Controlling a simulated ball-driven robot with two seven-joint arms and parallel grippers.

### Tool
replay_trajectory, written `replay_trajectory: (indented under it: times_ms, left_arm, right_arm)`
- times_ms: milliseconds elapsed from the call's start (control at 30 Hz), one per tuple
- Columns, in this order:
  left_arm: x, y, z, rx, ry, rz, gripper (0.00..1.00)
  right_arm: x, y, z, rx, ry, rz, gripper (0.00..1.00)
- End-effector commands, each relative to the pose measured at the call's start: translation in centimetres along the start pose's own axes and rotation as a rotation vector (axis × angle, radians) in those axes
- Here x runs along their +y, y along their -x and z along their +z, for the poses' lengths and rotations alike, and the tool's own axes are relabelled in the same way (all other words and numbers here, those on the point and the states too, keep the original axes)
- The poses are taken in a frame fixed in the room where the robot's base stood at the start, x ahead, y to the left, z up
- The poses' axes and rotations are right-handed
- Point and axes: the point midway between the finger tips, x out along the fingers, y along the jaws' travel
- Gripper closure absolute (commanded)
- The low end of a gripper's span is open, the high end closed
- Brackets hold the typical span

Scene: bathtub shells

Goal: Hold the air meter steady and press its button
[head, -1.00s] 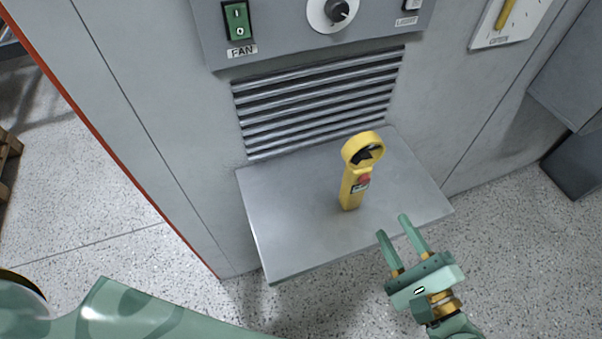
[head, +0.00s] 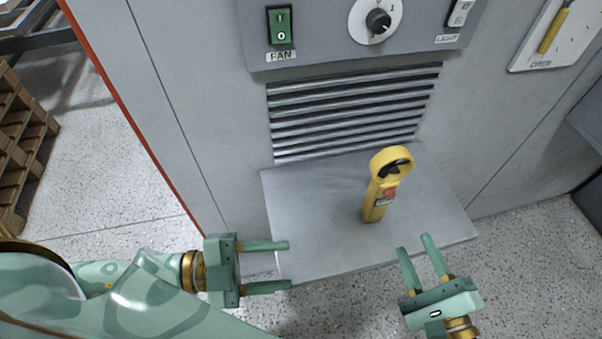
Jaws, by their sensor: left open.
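The yellow air meter (head: 376,204) stands upright on a grey metal shelf (head: 310,225). Its round head with a dark fan is at the top, and its red button (head: 390,194) faces me just below the head. My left gripper (head: 290,266) is open and empty at the shelf's left front edge, its fingers pointing right, apart from the meter. My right gripper (head: 415,243) is open and empty at the shelf's front edge, to the right of and nearer than the meter, its fingers pointing up toward the shelf. Neither gripper touches the meter.
A vent grille (head: 350,110) is in the cabinet wall behind the shelf. Above it a panel carries a green fan switch (head: 281,25) and a rotary knob (head: 378,21). A wooden pallet stack (head: 22,145) stands at the far left. The shelf around the meter is clear.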

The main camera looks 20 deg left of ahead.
Motion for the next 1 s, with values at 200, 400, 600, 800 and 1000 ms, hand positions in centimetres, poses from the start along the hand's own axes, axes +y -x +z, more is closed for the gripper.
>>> replay_trajectory:
  times_ms: [200, 400, 600, 800, 1000]
  left_arm:
    - [-6.9, -3.9, -0.3, 0.022, -1.363, -0.038, 0.51]
    - [-12.0, -5.4, 1.0, -0.099, -2.177, -0.021, 0.51]
    - [-13.9, -5.8, 1.4, -0.16, -2.459, 0.008, 0.51]
    - [-14.1, -6.5, 1.5, -0.161, -2.471, 0.011, 0.51]
    - [-14.5, -9.9, 1.6, -0.163, -2.47, 0.006, 0.51]
  right_arm:
    - [0.0, 0.0, 0.0, 0.0, 0.0, 0.0, 0.64]
    - [0.0, 0.0, 0.0, 0.0, 0.0, 0.0, 0.64]
    - [0.0, 0.0, 0.0, 0.0, 0.0, 0.0, 0.64]
    - [0.0, 0.0, 0.0, 0.0, 0.0, 0.0, 0.64]
    - [0.0, 0.0, 0.0, 0.0, 0.0, 0.0, 0.64]
